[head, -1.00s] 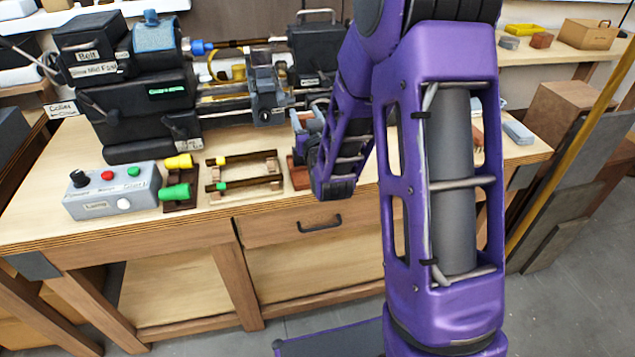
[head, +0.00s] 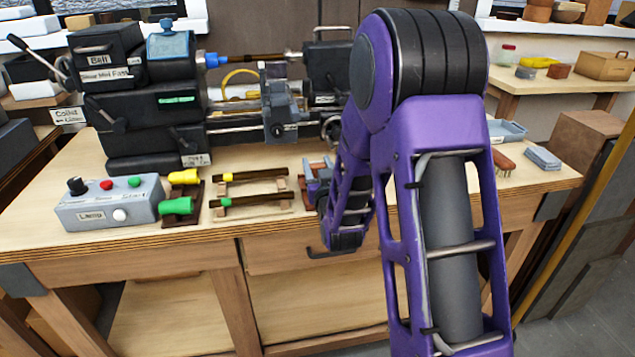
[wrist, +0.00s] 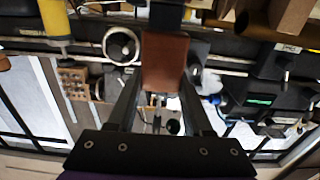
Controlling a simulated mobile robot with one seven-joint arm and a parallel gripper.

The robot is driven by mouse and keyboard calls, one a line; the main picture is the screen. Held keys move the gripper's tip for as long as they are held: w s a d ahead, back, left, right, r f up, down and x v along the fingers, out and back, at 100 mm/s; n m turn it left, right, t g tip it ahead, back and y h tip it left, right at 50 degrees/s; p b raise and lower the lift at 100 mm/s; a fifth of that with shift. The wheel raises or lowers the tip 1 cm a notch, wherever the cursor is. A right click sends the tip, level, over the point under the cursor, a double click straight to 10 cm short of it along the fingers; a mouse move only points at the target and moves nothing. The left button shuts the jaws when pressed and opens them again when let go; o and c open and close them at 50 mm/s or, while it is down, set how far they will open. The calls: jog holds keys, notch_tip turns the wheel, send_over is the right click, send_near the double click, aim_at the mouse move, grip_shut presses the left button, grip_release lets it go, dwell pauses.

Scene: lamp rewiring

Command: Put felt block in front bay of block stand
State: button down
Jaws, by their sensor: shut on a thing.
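In the wrist view my gripper (wrist: 164,78) is shut on a reddish-brown block (wrist: 165,55), with one finger on each side. This looks like the felt block, though the picture does not show its material. In the head view my purple arm covers much of the gripper, and I cannot make out the held block there. A small red-brown wooden piece (head: 309,196), probably the block stand, shows on the bench just left of my wrist, near the front edge. My arm hides part of it, so I cannot tell its bays apart.
The bench (head: 130,240) carries a black lathe (head: 150,125) behind, a grey control box (head: 108,203), yellow and green plugs (head: 176,206) and a rack with dark rods (head: 250,190). A brush (head: 503,165), a grey block (head: 542,157) and a blue tray (head: 507,131) lie right of my arm.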

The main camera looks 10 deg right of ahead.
notch_tip(320, 180, down, 4)
jog(key=shift+r, duration=0.2)
jog(key=shift+c, duration=1.5)
grip_release()
jog(key=s+p, duration=0.9)
jog(key=s, duration=0.3)
